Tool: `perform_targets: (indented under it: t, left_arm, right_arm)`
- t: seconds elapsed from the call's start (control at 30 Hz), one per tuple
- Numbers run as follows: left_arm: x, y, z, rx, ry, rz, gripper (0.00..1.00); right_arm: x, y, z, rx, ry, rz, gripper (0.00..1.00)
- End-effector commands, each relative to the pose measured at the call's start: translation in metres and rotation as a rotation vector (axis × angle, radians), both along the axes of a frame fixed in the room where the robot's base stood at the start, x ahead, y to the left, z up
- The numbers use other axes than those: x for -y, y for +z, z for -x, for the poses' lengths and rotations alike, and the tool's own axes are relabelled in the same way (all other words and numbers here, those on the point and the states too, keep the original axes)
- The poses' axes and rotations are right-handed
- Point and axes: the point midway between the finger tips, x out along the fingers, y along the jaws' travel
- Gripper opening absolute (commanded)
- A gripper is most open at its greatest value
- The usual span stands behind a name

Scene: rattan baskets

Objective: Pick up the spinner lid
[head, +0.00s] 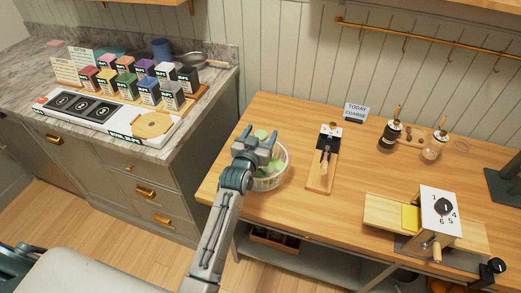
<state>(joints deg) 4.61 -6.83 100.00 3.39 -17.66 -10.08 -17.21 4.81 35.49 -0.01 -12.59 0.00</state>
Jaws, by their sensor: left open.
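A round white bowl, seemingly the spinner (283,173), stands on the wooden worktop and holds pale green pieces. I cannot make out a separate lid on it; my left gripper hides much of its left side. My left gripper (260,134) is over the bowl, open, with its two blue-grey fingertips apart at the back. A pale green patch shows between the fingertips; I cannot tell whether it is part of a lid or the contents, or whether the gripper touches it. My right gripper is not in view.
A wooden board with a dark-and-white tool (328,145) lies right of the bowl. A small sign (355,112) and jars (391,134) stand behind. A white numbered device (440,211) is at the right. The left counter holds several coloured boxes (126,84).

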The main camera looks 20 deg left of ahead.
Motion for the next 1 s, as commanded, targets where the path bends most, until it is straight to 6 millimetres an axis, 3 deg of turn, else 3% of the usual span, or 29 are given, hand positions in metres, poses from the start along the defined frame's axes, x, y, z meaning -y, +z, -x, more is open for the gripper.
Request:
perform_targets:
  t: [0.2, 0.53, 1.0]
  left_arm:
    - [0.0, -0.001, 0.0, 0.0, 0.0, 0.0, 0.63]
    - [0.0, -0.001, 0.0, -0.001, 0.0, 0.0, 0.0]
    - [0.0, 0.011, -0.001, 0.004, 0.0, 0.0, 0.0]
  right_arm:
    - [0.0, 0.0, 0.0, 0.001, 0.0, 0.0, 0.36]
    - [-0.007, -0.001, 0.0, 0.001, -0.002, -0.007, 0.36]
    - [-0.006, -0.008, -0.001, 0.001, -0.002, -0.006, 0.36]
